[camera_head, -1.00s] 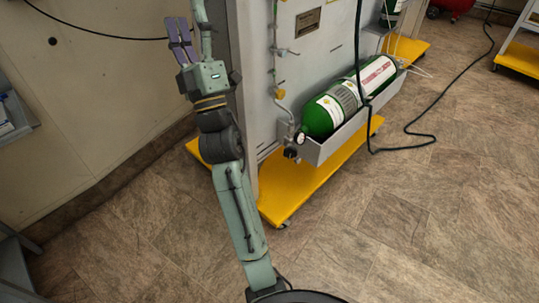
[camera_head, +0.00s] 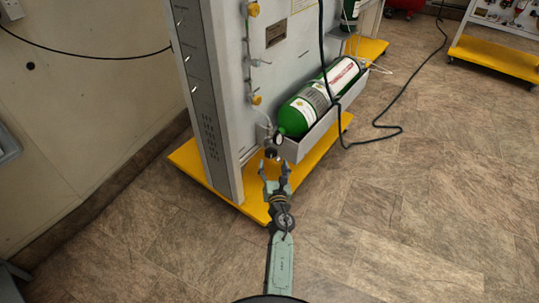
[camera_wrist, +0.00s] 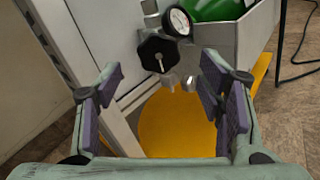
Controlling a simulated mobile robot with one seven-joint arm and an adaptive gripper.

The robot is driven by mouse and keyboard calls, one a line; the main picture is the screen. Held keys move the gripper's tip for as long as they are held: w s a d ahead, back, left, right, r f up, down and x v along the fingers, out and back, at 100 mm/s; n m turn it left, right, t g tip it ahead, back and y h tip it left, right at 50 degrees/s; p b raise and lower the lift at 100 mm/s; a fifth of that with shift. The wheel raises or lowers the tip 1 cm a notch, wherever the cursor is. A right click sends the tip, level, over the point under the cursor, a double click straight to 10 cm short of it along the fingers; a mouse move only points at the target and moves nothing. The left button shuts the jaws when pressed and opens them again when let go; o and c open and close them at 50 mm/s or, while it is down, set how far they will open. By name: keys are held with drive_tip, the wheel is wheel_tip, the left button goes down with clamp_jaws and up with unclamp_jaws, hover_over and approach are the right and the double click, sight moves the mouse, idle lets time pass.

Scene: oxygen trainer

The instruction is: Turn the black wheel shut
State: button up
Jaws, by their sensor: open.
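The black wheel (camera_wrist: 158,54) is a lobed hand knob at the lower end of a metal fitting, beside a round pressure gauge (camera_wrist: 179,21). In the head view the wheel (camera_head: 271,153) is small and sits at the near end of the green cylinder (camera_head: 303,112). My gripper (camera_head: 274,168) is open and empty just below and in front of the wheel. In the wrist view the fingers of my gripper (camera_wrist: 163,90) stand wide apart, with the wheel beyond and between them, not touched.
The cylinder lies in a grey tray (camera_head: 318,136) on a tall grey panel. A yellow base plate (camera_head: 187,158) lies below. A black cable (camera_head: 376,139) hangs at the right and runs over the tiled floor. Open floor lies to the right.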

sight(271, 154)
drive_tip(key=w, duration=0.4)
drive_tip(key=w+b, duration=0.1)
drive_tip(key=w, duration=0.1)
drive_tip(key=shift+w+a, duration=0.25)
drive_tip(key=shift+a, duration=0.1)
drive_tip(key=c, duration=1.2)
drive_tip(key=shift+o, duration=0.2)
